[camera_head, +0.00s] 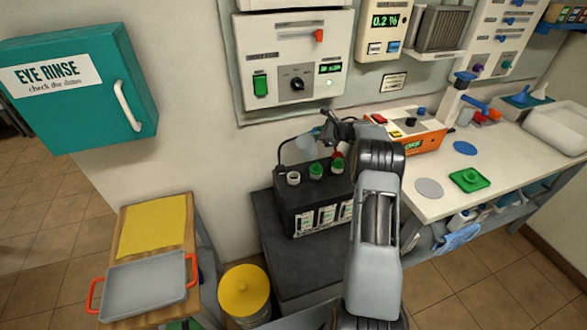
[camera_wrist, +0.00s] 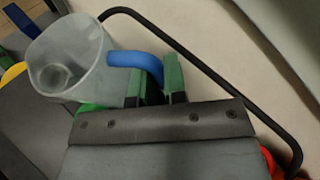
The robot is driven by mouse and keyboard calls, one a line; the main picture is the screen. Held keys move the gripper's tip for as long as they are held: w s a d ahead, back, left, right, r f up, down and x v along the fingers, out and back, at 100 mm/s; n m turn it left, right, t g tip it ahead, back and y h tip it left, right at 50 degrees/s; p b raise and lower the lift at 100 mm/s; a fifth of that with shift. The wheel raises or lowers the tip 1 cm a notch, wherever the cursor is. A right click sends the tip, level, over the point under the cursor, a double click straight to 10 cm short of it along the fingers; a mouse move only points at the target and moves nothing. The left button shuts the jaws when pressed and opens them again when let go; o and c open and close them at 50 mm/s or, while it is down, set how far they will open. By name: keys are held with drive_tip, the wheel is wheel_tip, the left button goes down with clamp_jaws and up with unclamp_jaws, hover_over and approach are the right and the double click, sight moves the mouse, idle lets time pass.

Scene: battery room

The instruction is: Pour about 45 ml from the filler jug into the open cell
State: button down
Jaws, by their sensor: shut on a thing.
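The filler jug (camera_head: 306,148) is translucent with a blue handle (camera_wrist: 138,60). It hangs above the left part of the black battery (camera_head: 284,212). My gripper (camera_wrist: 155,82) has green fingers shut on the handle; in the head view it (camera_head: 326,130) is at the end of the arm over the battery. The open cell (camera_head: 293,178) is a pale-rimmed neck at the battery's left, just below the jug. The wrist view shows the jug (camera_wrist: 88,45) with a pale ring inside or behind it; I cannot tell which. The liquid level and any stream are not clear.
Green caps (camera_head: 316,169) stand beside the open cell. A black cable (camera_wrist: 190,55) loops close to the jug. The white bench (camera_head: 437,199) at right holds an orange device (camera_head: 425,143).

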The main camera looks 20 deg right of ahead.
drive_tip(key=shift+w+d+r+m+p, duration=0.2)
drive_tip(key=shift+r+m+p, duration=0.15)
drive_tip(key=shift+p, duration=0.25)
drive_tip(key=shift+w+d+f+m+g+y+p, duration=0.25)
drive_tip(key=shift+d+f+m+g+y+p, duration=0.1)
drive_tip(key=shift+f+y+p, duration=0.15)
drive_tip(key=f+b, duration=0.1)
drive_tip(key=w+f+m+y+b, duration=0.1)
drive_tip(key=b, duration=0.1)
drive_tip(key=shift+d+m+g, duration=0.25)
drive_tip(key=shift+d+m, duration=0.05)
drive_tip(key=shift+d, duration=0.05)
drive_tip(key=shift+f+b, duration=0.1)
drive_tip(key=shift+b, duration=0.2)
drive_tip(key=c, duration=1.8)
unclamp_jaws()
clamp_jaws()
drive_tip(key=shift+r, duration=0.2)
